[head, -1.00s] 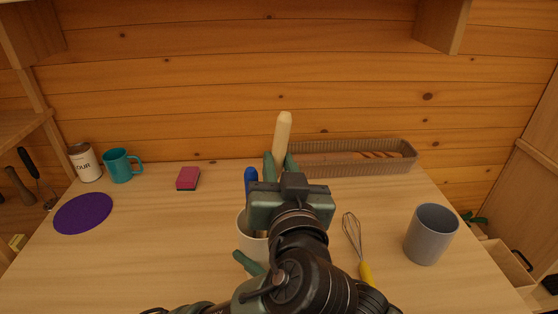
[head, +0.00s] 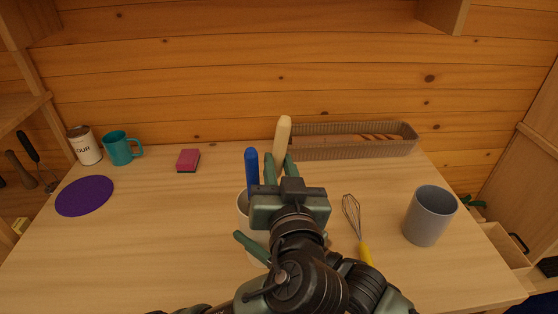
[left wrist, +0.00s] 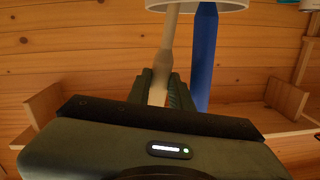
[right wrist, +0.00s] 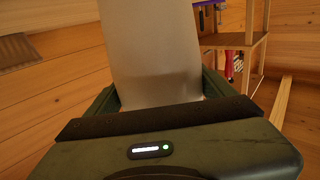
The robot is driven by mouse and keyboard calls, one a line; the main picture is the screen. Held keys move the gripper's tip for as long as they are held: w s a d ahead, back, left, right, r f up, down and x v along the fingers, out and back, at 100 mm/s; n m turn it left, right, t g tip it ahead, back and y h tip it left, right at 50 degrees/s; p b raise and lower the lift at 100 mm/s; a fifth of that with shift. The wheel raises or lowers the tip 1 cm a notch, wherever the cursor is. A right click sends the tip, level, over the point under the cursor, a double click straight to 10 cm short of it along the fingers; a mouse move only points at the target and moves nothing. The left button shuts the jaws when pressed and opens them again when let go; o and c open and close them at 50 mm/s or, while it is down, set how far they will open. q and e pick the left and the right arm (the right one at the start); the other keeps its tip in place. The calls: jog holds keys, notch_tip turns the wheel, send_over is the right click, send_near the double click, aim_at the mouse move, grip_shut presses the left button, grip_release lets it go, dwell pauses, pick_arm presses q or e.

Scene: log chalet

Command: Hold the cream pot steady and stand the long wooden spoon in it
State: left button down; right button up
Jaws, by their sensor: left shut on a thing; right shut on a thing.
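The long wooden spoon (head: 283,135) stands nearly upright, its pale handle end pointing up. My left gripper (head: 279,168) is shut on it above the cream pot (head: 243,213). The left wrist view shows the spoon (left wrist: 170,45) between the fingers, its far part reaching the pot's rim (left wrist: 180,6); how deep it goes in is hidden. A blue-handled utensil (head: 252,171) stands in the pot beside the spoon. My right gripper (right wrist: 160,95) is shut on the pot's wall (right wrist: 152,55). In the head view the left arm hides much of the pot.
A whisk (head: 353,218) with a yellow handle lies right of the arm. A grey cup (head: 429,217) stands farther right. A long basket (head: 345,153) is at the back. A pink sponge (head: 188,160), teal mug (head: 119,150), flour tin (head: 86,147) and purple mat (head: 85,196) are on the left.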

pick_arm(q)
jog(key=c, duration=1.2)
grip_release()
jog(key=s, duration=0.7)
jog(key=shift+s+d+r, duration=0.2)
jog(key=shift+s, duration=0.05)
pick_arm(e)
jog(key=o, duration=1.4)
jog(key=shift+o, duration=0.2)
